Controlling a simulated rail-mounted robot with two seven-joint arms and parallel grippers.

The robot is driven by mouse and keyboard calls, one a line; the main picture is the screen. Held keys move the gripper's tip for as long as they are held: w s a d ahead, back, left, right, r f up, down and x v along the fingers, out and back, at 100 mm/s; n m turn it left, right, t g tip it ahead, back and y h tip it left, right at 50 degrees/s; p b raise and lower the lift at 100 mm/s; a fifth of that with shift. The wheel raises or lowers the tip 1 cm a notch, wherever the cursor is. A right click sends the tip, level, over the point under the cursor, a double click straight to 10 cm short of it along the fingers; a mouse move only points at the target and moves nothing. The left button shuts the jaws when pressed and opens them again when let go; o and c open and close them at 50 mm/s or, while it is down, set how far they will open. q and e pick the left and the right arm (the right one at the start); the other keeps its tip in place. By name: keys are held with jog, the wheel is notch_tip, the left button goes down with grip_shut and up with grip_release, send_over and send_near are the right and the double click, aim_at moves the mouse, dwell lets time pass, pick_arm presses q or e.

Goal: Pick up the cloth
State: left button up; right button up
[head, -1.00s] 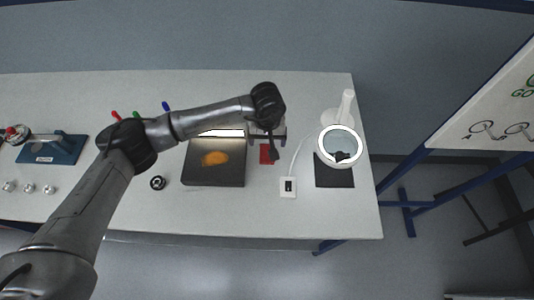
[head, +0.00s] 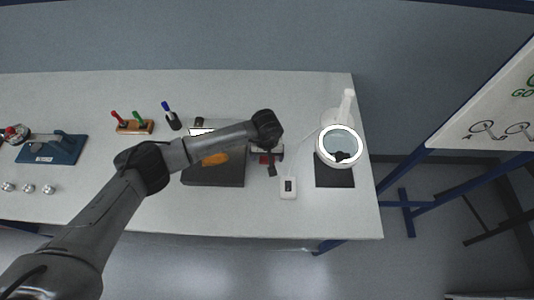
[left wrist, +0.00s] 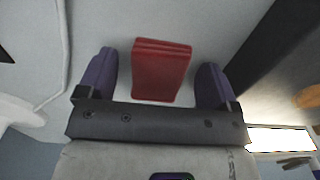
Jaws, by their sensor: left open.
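The cloth (left wrist: 160,72) is a folded red pad lying on the light table. In the left wrist view it sits between the two purple fingers of my open left gripper (left wrist: 158,82), with a gap on either side. In the head view my left gripper (head: 271,169) is over the table just right of the dark mat, and it hides most of the cloth. My right gripper is not in view.
A dark mat (head: 215,177) with an orange piece (head: 215,159) lies left of the gripper. A white device (head: 288,188) and a ring-light magnifier (head: 339,146) stand to the right.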

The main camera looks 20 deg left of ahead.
pick_arm(q)
jog(key=shift+f, duration=0.1)
jog(key=c, duration=1)
notch_tip(320, 180, up, 10)
dwell(0.4)
